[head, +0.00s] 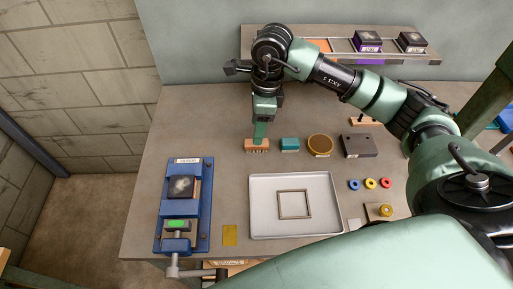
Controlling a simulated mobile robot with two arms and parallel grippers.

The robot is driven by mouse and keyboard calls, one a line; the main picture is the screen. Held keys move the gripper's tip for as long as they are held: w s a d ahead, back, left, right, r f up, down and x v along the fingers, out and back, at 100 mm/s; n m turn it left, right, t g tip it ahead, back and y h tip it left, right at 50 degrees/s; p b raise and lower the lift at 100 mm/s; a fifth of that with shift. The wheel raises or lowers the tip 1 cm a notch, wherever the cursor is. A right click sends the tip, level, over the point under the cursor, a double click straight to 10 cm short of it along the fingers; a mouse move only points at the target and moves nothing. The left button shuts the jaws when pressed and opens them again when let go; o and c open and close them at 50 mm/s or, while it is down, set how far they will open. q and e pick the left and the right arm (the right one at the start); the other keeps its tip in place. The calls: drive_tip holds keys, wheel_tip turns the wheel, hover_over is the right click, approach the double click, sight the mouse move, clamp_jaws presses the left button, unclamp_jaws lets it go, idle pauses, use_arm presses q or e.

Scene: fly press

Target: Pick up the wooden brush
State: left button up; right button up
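The wooden brush (257,149) is a small brown block with pale tufts along its front edge. It is at the back of the grey workbench, left of a teal block. My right gripper (260,135) points down from above, its green fingertip end right over the brush and overlapping its top edge. The fingers are seen edge-on, so I cannot tell whether they are open or closed on the brush. The brush appears to be at bench level. My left gripper is not in view.
A teal block (290,144), a round amber dish (320,145) and a dark block (359,146) stand right of the brush. A metal tray (262,215) with a square frame lies in front. A blue press fixture (203,220) stands left. Coloured rings lie right.

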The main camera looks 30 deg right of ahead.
drive_tip(key=shift+a+f+p, duration=0.15)
drive_tip(key=shift+f+p, duration=0.25)
drive_tip(key=shift+f, duration=0.45)
wheel_tip(320, 180, down, 5)
drive_tip(key=shift+r+p, duration=0.2)
drive_tip(key=shift+p, duration=0.9)
drive_tip(key=shift+w+f, duration=0.1)
drive_tip(key=shift+f, duration=0.2)
clamp_jaws()
